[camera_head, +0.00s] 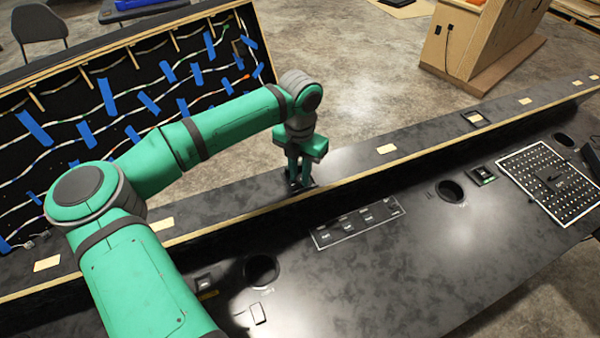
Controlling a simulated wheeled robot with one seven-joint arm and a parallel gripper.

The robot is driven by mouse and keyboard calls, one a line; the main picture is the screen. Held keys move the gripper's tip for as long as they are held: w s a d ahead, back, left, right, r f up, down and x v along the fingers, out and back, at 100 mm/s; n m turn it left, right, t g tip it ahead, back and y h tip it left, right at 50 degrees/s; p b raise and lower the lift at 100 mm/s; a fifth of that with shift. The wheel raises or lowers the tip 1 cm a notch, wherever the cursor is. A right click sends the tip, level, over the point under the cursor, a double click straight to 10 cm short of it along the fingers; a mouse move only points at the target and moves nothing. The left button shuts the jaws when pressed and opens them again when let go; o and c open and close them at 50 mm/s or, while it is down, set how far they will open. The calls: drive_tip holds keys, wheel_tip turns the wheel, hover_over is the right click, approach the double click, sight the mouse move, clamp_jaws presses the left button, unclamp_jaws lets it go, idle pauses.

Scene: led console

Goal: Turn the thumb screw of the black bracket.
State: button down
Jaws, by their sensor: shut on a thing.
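My gripper (298,182) points down at the black raised ledge (232,212) of the console, near the middle of the view. Its fingers are shut on a small dark thing at the ledge top. The black bracket (308,184) shows only as a small dark shape at the fingertips. The thumb screw is hidden by the fingers or too small to make out, so its angle cannot be told.
Behind the ledge stands an open black panel (75,115) with LED strips and blue tape. In front lies the console top (400,260) with round holes, a labelled plate (357,223) and a dotted grid board (553,182). A wooden cabinet (462,45) stands at the back right.

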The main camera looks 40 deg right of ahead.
sight(300, 178)
drive_tip(key=m, duration=0.6)
drive_tip(key=shift+w+r, duration=0.15)
drive_tip(key=shift+r, duration=0.05)
drive_tip(key=m, duration=0.6)
drive_tip(key=shift+m, duration=0.3)
drive_tip(key=m, duration=0.4)
drive_tip(key=shift+w+m, duration=0.1)
drive_tip(key=shift+m, duration=0.2)
drive_tip(key=shift+d+m, duration=0.1)
drive_tip(key=shift+m, duration=2.2)
drive_tip(key=c, duration=1.6)
unclamp_jaws()
drive_tip(key=shift+f, duration=0.1)
drive_tip(key=shift+o, duration=0.2)
wheel_tip(300, 178, up, 11)
